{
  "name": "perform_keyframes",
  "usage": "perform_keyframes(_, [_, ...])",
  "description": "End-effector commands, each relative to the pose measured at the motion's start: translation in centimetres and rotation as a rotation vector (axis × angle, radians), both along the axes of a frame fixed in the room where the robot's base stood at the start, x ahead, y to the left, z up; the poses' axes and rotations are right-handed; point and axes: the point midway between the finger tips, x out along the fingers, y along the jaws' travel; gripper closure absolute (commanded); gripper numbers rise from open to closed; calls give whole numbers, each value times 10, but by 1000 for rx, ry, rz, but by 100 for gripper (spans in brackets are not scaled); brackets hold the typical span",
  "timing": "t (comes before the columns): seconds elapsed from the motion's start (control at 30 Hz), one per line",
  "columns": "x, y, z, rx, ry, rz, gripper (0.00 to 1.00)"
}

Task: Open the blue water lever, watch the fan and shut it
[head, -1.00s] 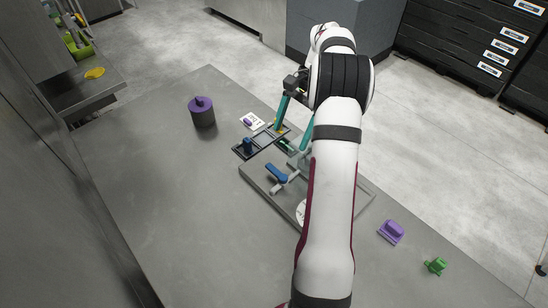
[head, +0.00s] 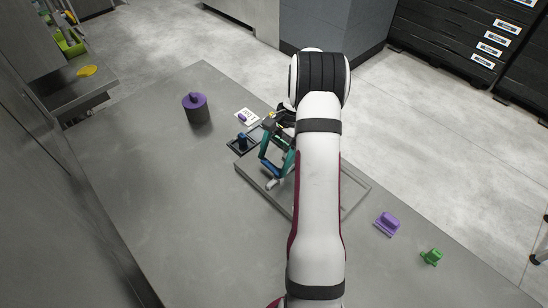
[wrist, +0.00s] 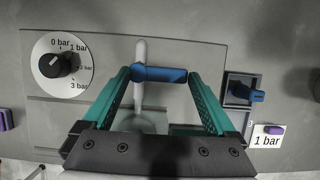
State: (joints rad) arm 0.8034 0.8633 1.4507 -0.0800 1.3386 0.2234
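The blue water lever (wrist: 163,73) shows in the wrist view as a bar lying crosswise on a pale pipe (wrist: 140,60). My gripper (wrist: 160,72) is open, with one teal fingertip at each end of the bar; I cannot tell whether they touch it. In the head view my gripper (head: 277,157) is low over the grey panel (head: 252,182) and mostly hides the lever. The fan is not clearly visible; a pale round shape (wrist: 133,122) shows partly behind my gripper in the wrist view.
A black dial knob (wrist: 58,64) is marked 0 to 3 bar. A blue peg (wrist: 257,95) and a "1 bar" card (wrist: 267,140) lie right of the lever. A purple-topped dark cylinder (head: 196,108), a purple block (head: 387,224) and a green piece (head: 432,257) stand on the table (head: 150,190).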

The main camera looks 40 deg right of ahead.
Motion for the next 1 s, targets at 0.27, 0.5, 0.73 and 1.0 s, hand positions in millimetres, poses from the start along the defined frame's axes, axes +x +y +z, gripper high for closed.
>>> perform_keyframes(0.27, [0,0,0,0,0,1,63])
perform_keyframes(0.5, [1,1,0,0,0,55,63])
perform_keyframes(0.73, [2,6,0,0,0,214,63])
perform_keyframes(1.0, [2,14,1,-1,0,469,63])
